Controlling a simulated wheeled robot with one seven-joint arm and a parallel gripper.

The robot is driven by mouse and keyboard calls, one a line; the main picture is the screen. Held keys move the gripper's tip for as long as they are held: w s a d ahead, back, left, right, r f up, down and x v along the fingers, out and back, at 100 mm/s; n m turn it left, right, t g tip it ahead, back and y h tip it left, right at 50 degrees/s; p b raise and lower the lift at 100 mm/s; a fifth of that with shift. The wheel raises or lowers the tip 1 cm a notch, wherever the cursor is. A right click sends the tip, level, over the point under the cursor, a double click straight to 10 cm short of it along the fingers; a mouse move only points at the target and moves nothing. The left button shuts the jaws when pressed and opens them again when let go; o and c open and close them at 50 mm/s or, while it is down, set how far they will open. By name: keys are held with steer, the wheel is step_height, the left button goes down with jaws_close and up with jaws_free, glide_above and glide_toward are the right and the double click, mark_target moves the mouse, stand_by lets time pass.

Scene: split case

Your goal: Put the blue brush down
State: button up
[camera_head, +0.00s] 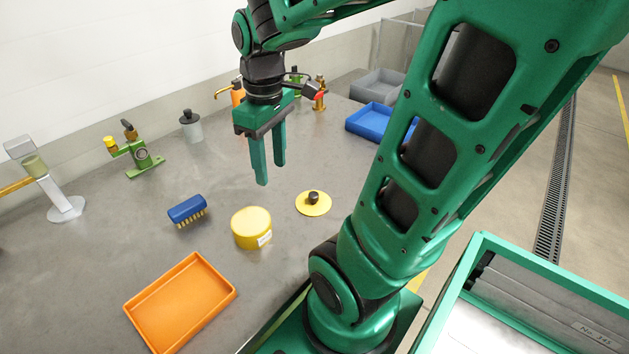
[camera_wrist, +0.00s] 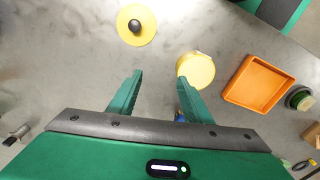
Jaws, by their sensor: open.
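The blue brush (camera_head: 187,209) lies on the grey table with its yellow bristles down, left of the yellow round container in the head view. In the wrist view only a small bit of blue (camera_wrist: 180,117) shows beside a finger, and the rest is hidden behind my gripper. My gripper (camera_head: 270,180) is open and empty, above the table and apart from the brush, up and to the right of it in the head view. Its two green fingers (camera_wrist: 158,85) point at bare table in the wrist view.
A yellow container (camera_head: 252,228), a yellow lid with a dark knob (camera_head: 313,203) and an orange tray (camera_head: 180,302) stand nearby. A green device (camera_head: 140,158), a grey bottle (camera_head: 190,127) and a blue bin (camera_head: 374,119) stand farther back. Table left of the brush is clear.

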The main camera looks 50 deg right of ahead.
steer(key=s+d+f+m, duration=0.2)
steer(key=s+d+m, duration=0.1)
steer(key=s+m, duration=0.6)
steer(key=shift+s+d, duration=0.3)
steer(key=shift+s, duration=0.5)
steer(key=shift+f, duration=0.1)
steer(key=shift+w+f, duration=0.25)
steer(key=shift+w, duration=0.4)
